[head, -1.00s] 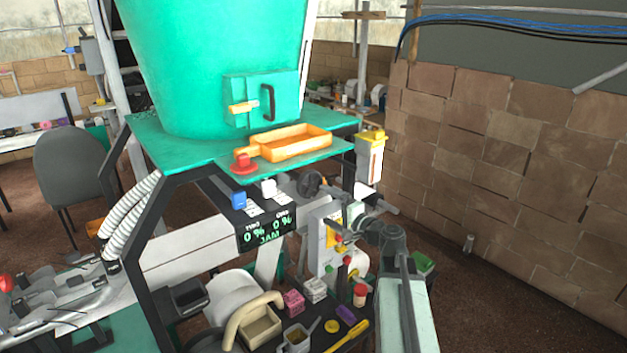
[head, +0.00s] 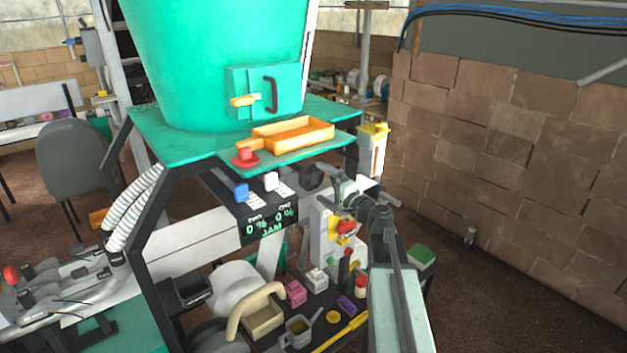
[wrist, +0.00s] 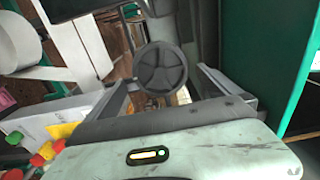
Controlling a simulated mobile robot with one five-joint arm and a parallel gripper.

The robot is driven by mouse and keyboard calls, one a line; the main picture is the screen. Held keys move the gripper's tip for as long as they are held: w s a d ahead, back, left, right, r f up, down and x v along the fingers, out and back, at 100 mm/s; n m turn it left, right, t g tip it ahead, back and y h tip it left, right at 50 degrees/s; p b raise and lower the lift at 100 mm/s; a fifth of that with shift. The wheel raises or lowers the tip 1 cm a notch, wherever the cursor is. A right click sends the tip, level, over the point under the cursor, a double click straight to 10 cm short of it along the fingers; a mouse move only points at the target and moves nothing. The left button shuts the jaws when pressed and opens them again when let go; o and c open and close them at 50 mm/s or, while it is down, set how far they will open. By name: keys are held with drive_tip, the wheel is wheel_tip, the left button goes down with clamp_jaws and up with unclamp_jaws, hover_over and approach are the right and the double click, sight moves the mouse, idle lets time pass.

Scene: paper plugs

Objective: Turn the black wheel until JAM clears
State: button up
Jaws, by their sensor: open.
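The black wheel (head: 311,178) is under the green platform, right of the display; my gripper partly covers its right side. In the wrist view the wheel (wrist: 161,67) shows whole, round and spoked, near the top centre. My gripper (head: 335,183) is just right of the wheel in the head view. In the wrist view my gripper (wrist: 167,76) is open, its two grey fingers spread on either side of the wheel. Nothing is held; whether a finger touches the wheel I cannot tell.
An orange tray (head: 292,135) lies on the platform above, beside a red button (head: 246,156). A red knob on a yellow plate (head: 345,229) is just below my gripper. A lower shelf holds a beige container (head: 263,320) and small boxes. A block wall (head: 510,170) stands at right.

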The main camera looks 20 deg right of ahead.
sight(314, 178)
drive_tip(key=m, duration=1.7)
drive_tip(key=shift+m, duration=0.4)
drive_tip(key=m, duration=0.6)
drive_tip(key=shift+x, duration=1.95)
